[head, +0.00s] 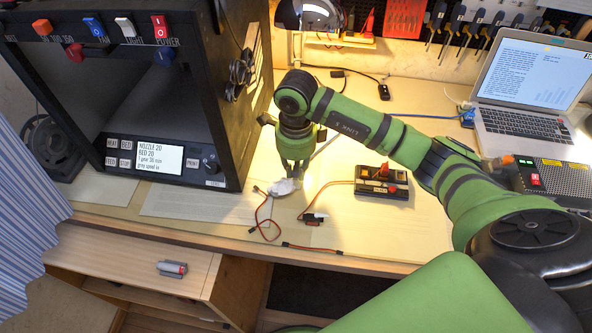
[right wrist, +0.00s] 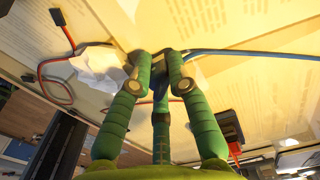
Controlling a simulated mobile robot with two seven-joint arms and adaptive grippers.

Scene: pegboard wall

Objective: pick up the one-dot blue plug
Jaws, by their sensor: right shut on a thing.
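My right gripper (head: 295,172) reaches down to the bench between the printer and the small control box. Its green fingers are closed together in the right wrist view (right wrist: 158,78). A dark blue plug (right wrist: 160,87) shows between them, with a blue cable (right wrist: 240,52) running off to the right. The fingers hide most of this plug, and I cannot see any dots on it. In the head view it is hidden by the fingers. Another blue piece (head: 467,117) lies beside the laptop; its markings are too small to read. My left gripper is not in view.
A crumpled white piece (head: 283,188) lies right by the fingertips. The black printer (head: 225,150) stands close on the left, the laptop (head: 520,120) at the right.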

